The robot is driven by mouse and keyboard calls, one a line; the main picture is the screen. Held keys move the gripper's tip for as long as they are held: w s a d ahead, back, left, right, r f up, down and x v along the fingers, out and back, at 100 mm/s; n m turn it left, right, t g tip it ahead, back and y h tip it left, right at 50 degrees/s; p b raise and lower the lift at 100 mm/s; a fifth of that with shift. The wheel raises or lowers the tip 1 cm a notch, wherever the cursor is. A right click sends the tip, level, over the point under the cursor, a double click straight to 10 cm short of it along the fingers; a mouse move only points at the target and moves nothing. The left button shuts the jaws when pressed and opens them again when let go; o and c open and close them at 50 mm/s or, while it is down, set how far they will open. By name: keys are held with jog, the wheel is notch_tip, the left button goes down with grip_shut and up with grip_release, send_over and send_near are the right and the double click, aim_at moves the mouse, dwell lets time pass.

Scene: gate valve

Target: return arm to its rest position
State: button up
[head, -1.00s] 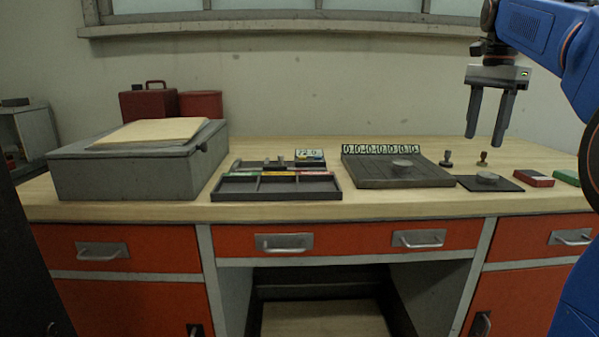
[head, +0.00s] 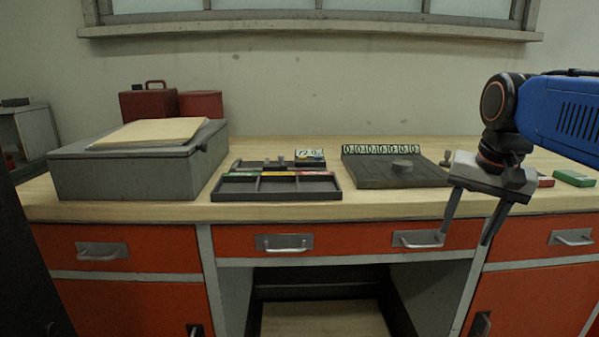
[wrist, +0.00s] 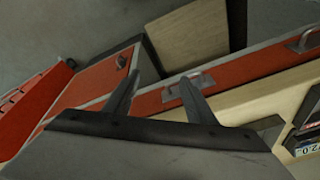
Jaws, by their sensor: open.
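My gripper (head: 466,218) is in the right part of the head view, in front of the desk's front edge. Its two fingers point down, stand apart and hold nothing. My blue arm reaches in from the right edge. In the wrist view my gripper (wrist: 158,90) shows two spread fingers with nothing between them, over the desk's red drawer fronts.
The wooden desk (head: 290,212) carries a grey box (head: 125,178), a divided tray (head: 275,186), a dark grey board (head: 395,172) and a green box (head: 574,178). Red drawers with metal handles (head: 286,243) are below. The space in front of the desk is clear.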

jog(key=s+a+f+n+t, duration=0.1)
jog(key=s+a+f+n, duration=0.1)
jog(key=s+f, duration=0.4)
jog(key=s+a+f+n+t, duration=0.1)
jog(key=s+f+n, duration=0.3)
jog(key=f, duration=0.8)
jog(key=s+a, duration=0.1)
jog(key=s, duration=0.1)
jog(key=shift+s, duration=0.3)
